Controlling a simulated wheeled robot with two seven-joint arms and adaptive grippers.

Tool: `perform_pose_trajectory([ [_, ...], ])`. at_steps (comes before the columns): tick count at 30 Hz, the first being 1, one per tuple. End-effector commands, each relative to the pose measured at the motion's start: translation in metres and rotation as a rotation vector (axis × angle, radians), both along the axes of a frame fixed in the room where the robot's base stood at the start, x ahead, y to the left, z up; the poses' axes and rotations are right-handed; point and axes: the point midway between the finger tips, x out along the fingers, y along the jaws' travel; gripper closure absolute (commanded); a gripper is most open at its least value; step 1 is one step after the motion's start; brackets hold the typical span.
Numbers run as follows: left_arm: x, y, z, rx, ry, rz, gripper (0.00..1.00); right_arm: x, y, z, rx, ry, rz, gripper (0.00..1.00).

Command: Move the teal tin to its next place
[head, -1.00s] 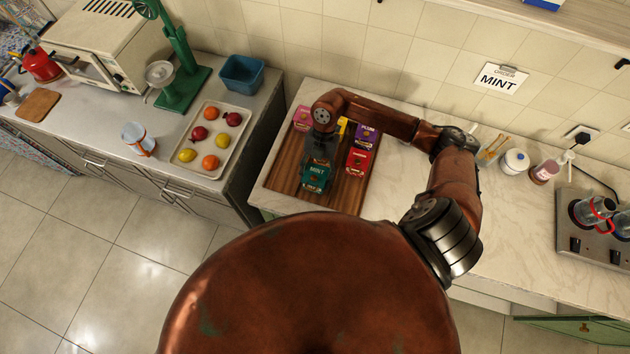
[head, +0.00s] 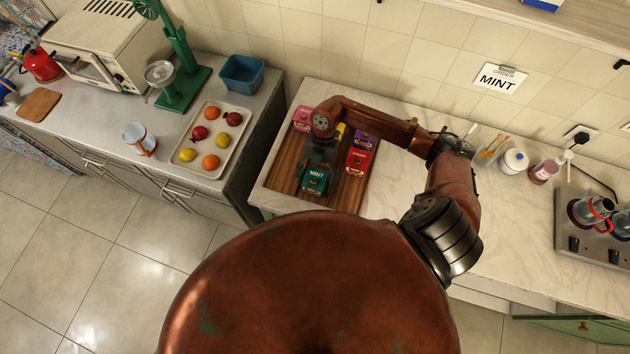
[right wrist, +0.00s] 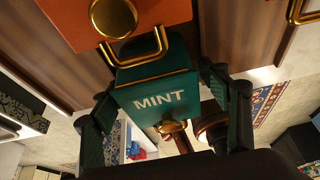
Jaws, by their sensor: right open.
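The teal tin (head: 315,181), marked MINT, stands at the front of the striped wooden tray (head: 345,200). My right gripper (head: 318,158) is directly at it, hiding part of it in the head view. In the right wrist view the teal tin (right wrist: 158,92) has a gold handle and a gold catch. The right gripper's dark fingers (right wrist: 155,86) are open, one on each side of the tin; I cannot tell whether they touch it. My left gripper is not in view.
A red tin (head: 358,162), purple tin (head: 366,137), pink tin (head: 302,117) and partly hidden yellow tin share the tray. An orange tin (right wrist: 75,22) shows close by in the wrist view. A MINT order card (head: 499,78) hangs on the wall.

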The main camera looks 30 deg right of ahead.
Motion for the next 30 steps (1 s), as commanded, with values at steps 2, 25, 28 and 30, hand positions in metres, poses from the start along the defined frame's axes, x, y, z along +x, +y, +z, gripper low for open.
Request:
perform_pose_trajectory([
  [2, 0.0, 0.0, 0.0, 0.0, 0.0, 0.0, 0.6, 0.001, -0.001, 0.003, 0.0, -0.001, 0.0, 0.31],
  [25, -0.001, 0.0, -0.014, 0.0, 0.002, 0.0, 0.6, 0.03, -0.034, 0.11, 0.0, 0.0, 0.001, 0.31],
  [28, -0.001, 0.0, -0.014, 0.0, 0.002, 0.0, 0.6, 0.03, -0.035, 0.112, 0.0, 0.0, 0.0, 0.31],
  [30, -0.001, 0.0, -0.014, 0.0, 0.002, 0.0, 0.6, 0.03, -0.035, 0.112, 0.0, 0.0, 0.0, 0.31],
])
